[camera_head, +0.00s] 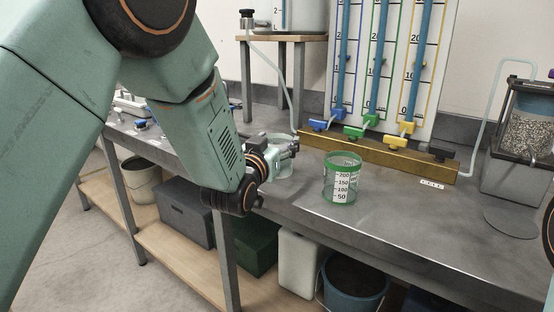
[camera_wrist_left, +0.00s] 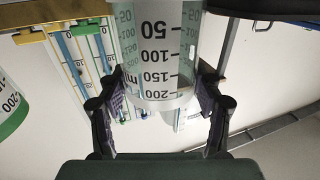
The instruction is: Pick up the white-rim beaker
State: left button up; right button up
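The white-rim beaker (camera_head: 283,170) is clear and stands upright on the grey bench, partly hidden behind my left gripper (camera_head: 284,153). In the left wrist view the beaker (camera_wrist_left: 160,75) appears upside down, with black marks from 50 to 200 and its white rim lowest in the picture. The two dark fingers of my left gripper (camera_wrist_left: 160,92) lie along both sides of it near the rim, and their pads appear to touch its wall. I see no clear gap under the beaker.
A green-rim beaker (camera_head: 342,180) stands to the right on the bench (camera_head: 290,205). Behind it are a brass manifold (camera_head: 375,153) with coloured valves and a scale board. A grey device with a bead-filled jar (camera_head: 529,125) stands at the far right. The bench front is clear.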

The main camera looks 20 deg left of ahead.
pick_arm(q)
jog(key=c, duration=0.6)
jog(key=shift+c, duration=0.2)
